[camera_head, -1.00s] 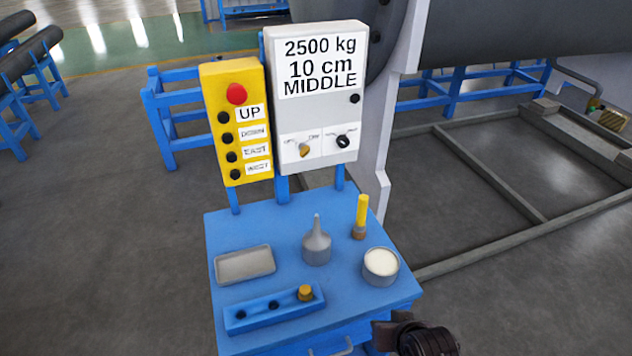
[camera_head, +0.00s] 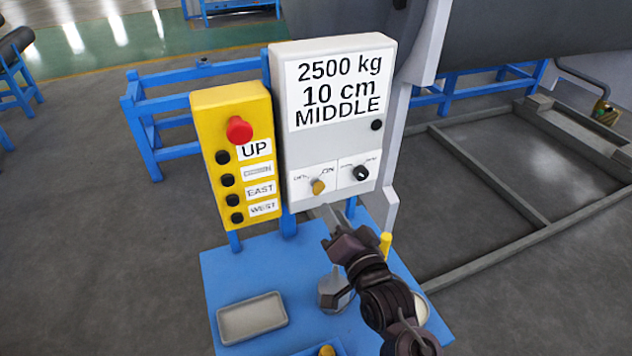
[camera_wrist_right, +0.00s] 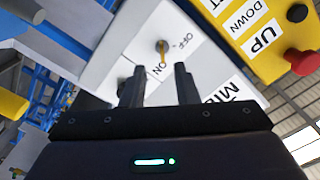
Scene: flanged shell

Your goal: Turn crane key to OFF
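The small yellow crane key (camera_head: 318,187) sits low on the white control box (camera_head: 335,150), between an OFF label on its left and an ON label on its right. It seems to lean toward ON. My right gripper (camera_head: 337,215) is just below and in front of the box, apart from the key. In the right wrist view my right gripper (camera_wrist_right: 159,75) has its two fingers spread and empty, with the key (camera_wrist_right: 163,50) beyond the gap between them. My left gripper is not in view.
A black selector knob (camera_head: 361,173) is right of the key. A yellow button box (camera_head: 237,155) with a red button stands at left. The blue table (camera_head: 225,270) below holds a grey tray (camera_head: 252,318), a grey funnel-like item (camera_head: 333,292) partly hidden by my arm, and a yellow stick (camera_head: 385,243).

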